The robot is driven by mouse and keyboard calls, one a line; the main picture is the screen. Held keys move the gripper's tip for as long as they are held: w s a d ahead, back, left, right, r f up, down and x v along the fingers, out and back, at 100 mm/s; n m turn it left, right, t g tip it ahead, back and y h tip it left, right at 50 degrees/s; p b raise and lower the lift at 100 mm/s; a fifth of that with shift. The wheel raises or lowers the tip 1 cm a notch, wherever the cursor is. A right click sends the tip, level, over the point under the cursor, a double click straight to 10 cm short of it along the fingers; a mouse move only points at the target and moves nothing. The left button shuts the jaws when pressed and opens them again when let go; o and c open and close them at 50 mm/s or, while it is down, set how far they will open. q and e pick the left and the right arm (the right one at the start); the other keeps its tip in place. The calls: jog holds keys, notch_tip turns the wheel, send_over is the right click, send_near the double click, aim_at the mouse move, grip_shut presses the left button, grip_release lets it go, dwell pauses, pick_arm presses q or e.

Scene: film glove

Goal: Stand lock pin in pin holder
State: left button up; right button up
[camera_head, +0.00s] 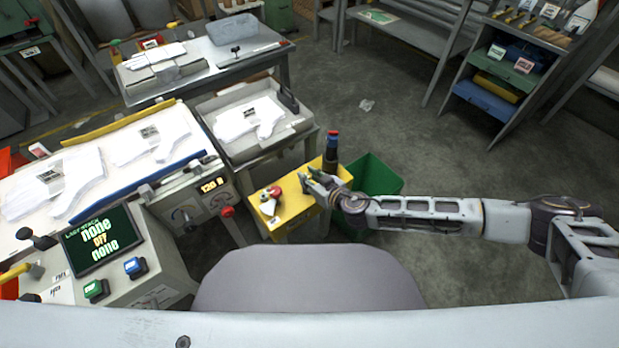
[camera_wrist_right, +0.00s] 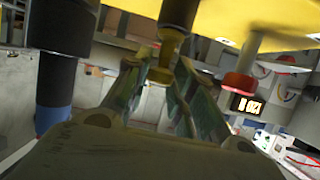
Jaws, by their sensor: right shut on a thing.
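My right gripper (camera_head: 309,180) is over the right part of a small yellow stand (camera_head: 290,207). In the right wrist view its fingers (camera_wrist_right: 170,75) are closed around a small yellow piece (camera_wrist_right: 170,46), which I take to be part of the lock pin. A dark cylinder (camera_wrist_right: 180,12) lines up with that piece, against the yellow surface; I cannot tell whether it is the pin holder or part of the pin. In the head view the gripper hides the held thing. My left gripper is out of view.
A red-knobbed part (camera_head: 272,192) sits on the stand's left. A green bin (camera_head: 385,178) is to the right. A press with a control screen (camera_head: 102,238) is at left.

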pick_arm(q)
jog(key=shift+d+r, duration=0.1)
pick_arm(e)
jog(key=shift+f, duration=0.1)
jog(key=o, duration=0.8)
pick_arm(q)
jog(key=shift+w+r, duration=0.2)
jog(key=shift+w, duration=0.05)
pick_arm(e)
jog(key=shift+o, duration=0.2)
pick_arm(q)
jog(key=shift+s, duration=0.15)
